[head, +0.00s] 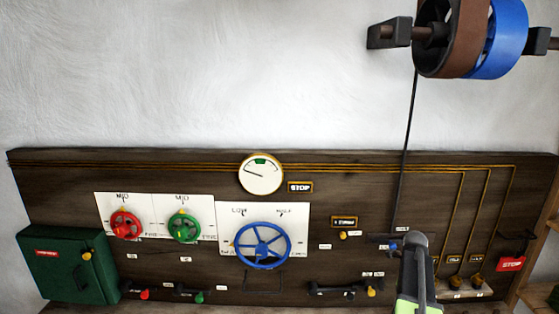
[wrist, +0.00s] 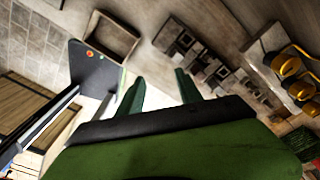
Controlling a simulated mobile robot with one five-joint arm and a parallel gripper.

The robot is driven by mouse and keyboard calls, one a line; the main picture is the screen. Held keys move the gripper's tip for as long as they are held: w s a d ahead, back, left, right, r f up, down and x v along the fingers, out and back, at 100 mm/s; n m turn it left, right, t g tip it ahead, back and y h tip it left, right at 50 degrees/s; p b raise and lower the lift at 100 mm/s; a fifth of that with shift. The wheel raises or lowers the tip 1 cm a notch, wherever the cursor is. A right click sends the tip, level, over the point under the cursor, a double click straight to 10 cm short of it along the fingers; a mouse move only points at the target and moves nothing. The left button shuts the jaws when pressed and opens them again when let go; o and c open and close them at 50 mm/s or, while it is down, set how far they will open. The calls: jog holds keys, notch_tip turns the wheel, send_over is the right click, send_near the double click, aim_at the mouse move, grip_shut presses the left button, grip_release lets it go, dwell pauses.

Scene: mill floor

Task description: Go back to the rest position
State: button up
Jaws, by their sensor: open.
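My gripper (wrist: 160,88) shows in the wrist view with its two green fingers apart and nothing between them. It is clear of any object there, with room interior behind the fingertips. In the head view a dark and green part of my arm rises at the lower right, in front of the control board (head: 60,190). It covers a bit of the board near a blue-tipped lever (head: 392,246). I cannot make out the fingers in the head view.
The board carries a red wheel (head: 126,225), a green wheel (head: 185,226), a large blue wheel (head: 262,246), a gauge (head: 261,174) and a green box (head: 68,265). Brown and blue pulleys (head: 498,40) hang at the upper right. The wrist view shows yellow-topped items (wrist: 287,66) at right.

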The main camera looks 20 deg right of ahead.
jog(key=w+a+n, duration=0.2)
jog(key=a+n, duration=0.5)
jog(key=a, duration=0.4)
jog(key=w+a+n, duration=0.2)
jog(key=a+n, duration=0.5)
jog(key=a, duration=0.5)
jog(key=w+a+n+t, duration=0.1)
jog(key=w+a+n, duration=0.2)
jog(key=a+n, duration=0.5)
jog(key=shift+w+a, duration=0.1)
jog(key=shift+a, duration=1.7)
jog(key=s+a+n, duration=0.2)
jog(key=a+n, duration=0.6)
jog(key=a, duration=0.3)
notch_tip(320, 180, down, 13)
jog(key=s+b, duration=0.2)
jog(key=b, duration=1)
jog(key=shift+d+r+b, duration=0.15)
jog(key=shift+d+b, duration=0.2)
jog(key=shift+s, duration=0.1)
